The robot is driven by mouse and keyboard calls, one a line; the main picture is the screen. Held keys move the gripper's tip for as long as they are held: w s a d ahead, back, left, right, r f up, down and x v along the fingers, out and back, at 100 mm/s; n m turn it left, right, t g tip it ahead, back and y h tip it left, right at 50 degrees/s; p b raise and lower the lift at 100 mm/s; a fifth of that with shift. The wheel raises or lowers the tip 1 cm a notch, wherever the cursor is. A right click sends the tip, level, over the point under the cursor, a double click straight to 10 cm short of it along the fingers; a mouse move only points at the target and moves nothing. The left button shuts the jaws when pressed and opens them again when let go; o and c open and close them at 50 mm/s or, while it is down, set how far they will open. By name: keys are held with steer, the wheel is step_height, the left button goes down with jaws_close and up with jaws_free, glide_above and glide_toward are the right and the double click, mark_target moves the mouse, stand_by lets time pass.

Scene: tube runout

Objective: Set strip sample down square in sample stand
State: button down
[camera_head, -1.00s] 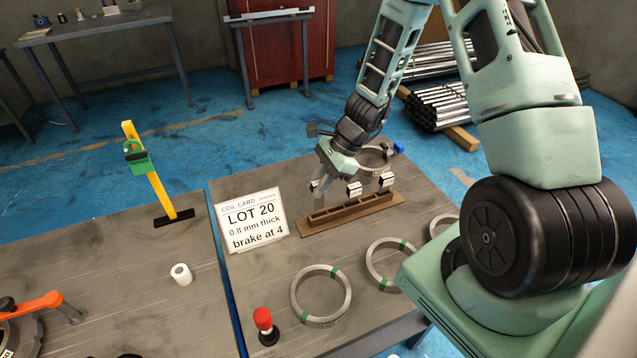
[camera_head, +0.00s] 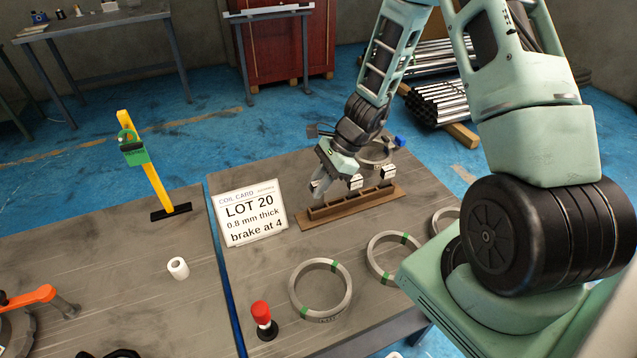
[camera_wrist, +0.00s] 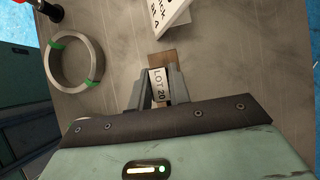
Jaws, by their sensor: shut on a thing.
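The brown sample stand (camera_head: 352,209) lies on the table at the middle of the head view, long and narrow with a raised rail. My gripper (camera_head: 319,190) is over its left end, fingers pointing down. In the wrist view my gripper (camera_wrist: 158,92) is shut on the strip sample (camera_wrist: 157,82), a pale piece with a "LOT 20" label. Part of the stand (camera_wrist: 163,60) shows beyond it. The strip's lower edge is hidden, so I cannot tell whether it touches the stand. Two other white-labelled pieces stand farther right along the stand.
The coil card (camera_head: 251,214) stands close left of the stand. Metal rings with green bands, one of them here (camera_head: 320,289), lie in front. A red-topped post (camera_head: 262,318) stands front left. A gap separates the left table, with a yellow upright (camera_head: 145,160).

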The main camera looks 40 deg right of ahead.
steer(key=shift+f+b, duration=0.75)
steer(key=shift+f, duration=0.35)
steer(key=c, duration=1.2)
jaws_free()
steer(key=shift+r, duration=0.1)
steer(key=shift+c, duration=0.2)
steer(key=v, duration=1.7)
steer(key=s+a+r+n+g+h, duration=0.15)
steer(key=s+a+n, duration=0.25)
steer(key=a+n, duration=0.45)
steer(key=s+a+r+n+g+h, duration=0.1)
steer(key=s+a+r+n, duration=0.3)
steer(key=a, duration=0.7)
steer(key=s+a+n+h, duration=0.1)
steer(key=s+a+n, duration=0.3)
steer(key=s+n, duration=0.2)
steer(key=s+a+n+t+h, duration=0.1)
steer(key=s+a+n+h, duration=0.1)
steer(key=s+a+n, duration=0.2)
steer(key=s+n, duration=0.3)
steer(key=n, duration=0.2)
